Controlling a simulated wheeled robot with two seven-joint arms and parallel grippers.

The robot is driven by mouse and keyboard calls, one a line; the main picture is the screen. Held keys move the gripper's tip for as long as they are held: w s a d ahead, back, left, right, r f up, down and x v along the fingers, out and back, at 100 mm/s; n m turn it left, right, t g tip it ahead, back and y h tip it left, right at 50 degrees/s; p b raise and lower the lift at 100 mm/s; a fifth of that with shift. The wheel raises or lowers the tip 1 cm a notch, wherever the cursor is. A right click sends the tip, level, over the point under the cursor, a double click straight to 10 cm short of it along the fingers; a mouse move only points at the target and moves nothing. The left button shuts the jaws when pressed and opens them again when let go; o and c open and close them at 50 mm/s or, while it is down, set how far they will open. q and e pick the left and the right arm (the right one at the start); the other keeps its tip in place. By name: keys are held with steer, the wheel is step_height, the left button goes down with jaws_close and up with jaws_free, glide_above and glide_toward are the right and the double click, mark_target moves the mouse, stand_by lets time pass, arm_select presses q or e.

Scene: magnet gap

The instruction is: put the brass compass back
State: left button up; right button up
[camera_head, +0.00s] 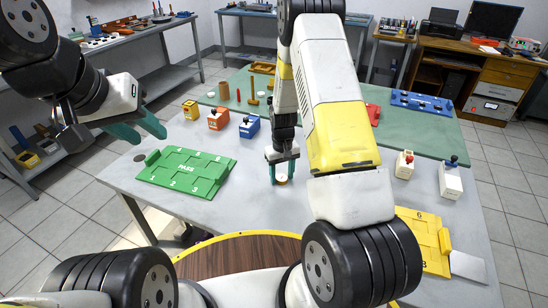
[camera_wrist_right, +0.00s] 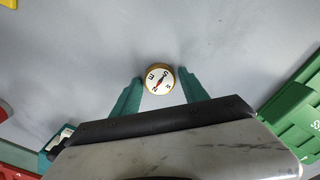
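The brass compass (camera_head: 282,179) lies on the grey table, its white dial with a red needle facing up. It also shows in the right wrist view (camera_wrist_right: 159,79). My right gripper (camera_head: 282,171) is down at the table, with one teal finger on each side of the compass. In the right wrist view, the fingers of my right gripper (camera_wrist_right: 160,76) stand slightly apart from its rim, so the gripper looks open. My left gripper (camera_head: 140,128) is raised over the table's left edge, its fingers apart and nothing between them.
A green numbered board (camera_head: 187,172) lies at left and a yellow numbered board (camera_head: 420,240) at right. Yellow, red and blue blocks (camera_head: 219,119) stand behind the compass. Two white blocks with knobs (camera_head: 450,181) stand at right. A green mat (camera_head: 455,140) covers the far side.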

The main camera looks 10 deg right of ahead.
steer(key=shift+o, duration=0.4)
step_height(320, 180, up, 13)
step_height(320, 180, up, 8)
steer(key=t, duration=0.1)
glide_above(282, 178)
steer(key=s, duration=0.2)
steer(key=s+a+r+m+t+y, duration=0.1)
steer(key=s+r+t, duration=0.4)
steer(key=s+r, duration=1.3)
steer(key=s+a+y, duration=0.1)
steer(key=s, duration=0.3)
steer(key=shift+m, duration=0.3)
steer(key=shift+a, duration=0.1)
